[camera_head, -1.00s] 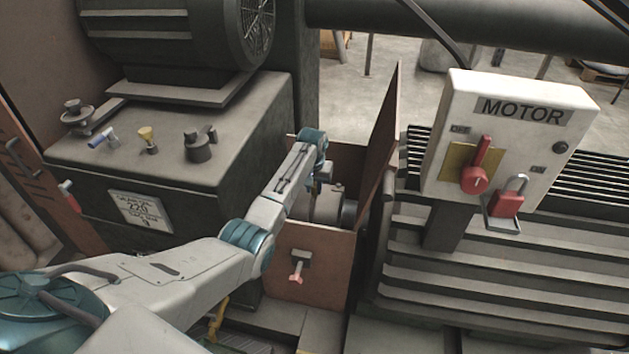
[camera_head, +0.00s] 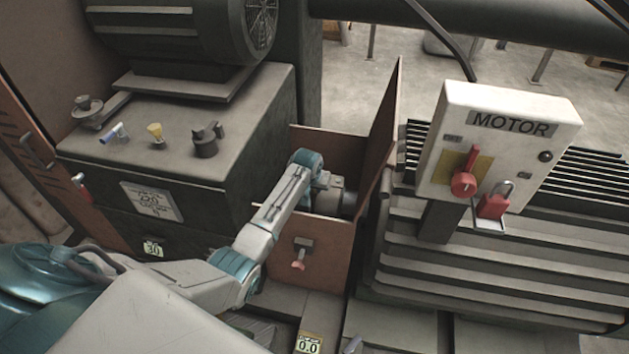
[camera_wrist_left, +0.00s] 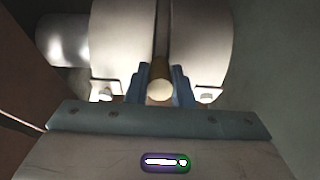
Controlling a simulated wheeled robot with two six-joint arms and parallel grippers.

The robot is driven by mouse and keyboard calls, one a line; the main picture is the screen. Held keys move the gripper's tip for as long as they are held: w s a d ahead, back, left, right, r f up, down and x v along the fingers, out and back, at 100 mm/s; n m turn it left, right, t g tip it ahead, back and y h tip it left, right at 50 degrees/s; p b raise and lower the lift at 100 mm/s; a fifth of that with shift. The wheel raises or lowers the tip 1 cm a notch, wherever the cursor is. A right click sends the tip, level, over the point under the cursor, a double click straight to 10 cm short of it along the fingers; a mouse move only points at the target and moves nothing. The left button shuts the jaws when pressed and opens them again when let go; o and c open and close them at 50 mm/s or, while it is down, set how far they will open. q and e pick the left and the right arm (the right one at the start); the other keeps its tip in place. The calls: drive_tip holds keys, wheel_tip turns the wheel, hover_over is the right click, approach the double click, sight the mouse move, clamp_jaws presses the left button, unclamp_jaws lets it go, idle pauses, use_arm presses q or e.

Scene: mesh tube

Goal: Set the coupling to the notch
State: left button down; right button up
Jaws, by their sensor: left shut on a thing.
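The coupling (camera_head: 330,199) is a grey cylinder inside an open brown guard box in the head view, partly hidden by my left arm. In the left wrist view the coupling (camera_wrist_left: 202,50) shows as two pale, wide rounds with a dark gap between them and bolted tabs below. My left gripper (camera_wrist_left: 160,86) is shut on a brass-coloured round bar (camera_wrist_left: 160,88) in front of this gap; its round end faces the camera. In the head view my left gripper (camera_head: 323,180) is at the coupling, its fingertips hard to see. No notch can be made out. My right gripper is out of view.
The brown guard box (camera_head: 325,260) has walls close around my wrist and a tall raised panel (camera_head: 383,130) on its right. A motor switch box (camera_head: 497,140) with a red handle and padlock stands right. A dark cabinet (camera_head: 175,180) stands left. A 0.0 label (camera_head: 309,343) is at the bottom.

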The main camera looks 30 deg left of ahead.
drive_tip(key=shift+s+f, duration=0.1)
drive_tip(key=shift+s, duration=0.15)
use_arm(q)
drive_tip(key=c, duration=1.3)
unclamp_jaws()
drive_tip(key=shift+o, duration=0.2)
drive_tip(key=shift+s+r, duration=0.1)
drive_tip(key=v, duration=1)
drive_tip(key=shift+s+r, duration=0.25)
drive_tip(key=shift+f, duration=0.1)
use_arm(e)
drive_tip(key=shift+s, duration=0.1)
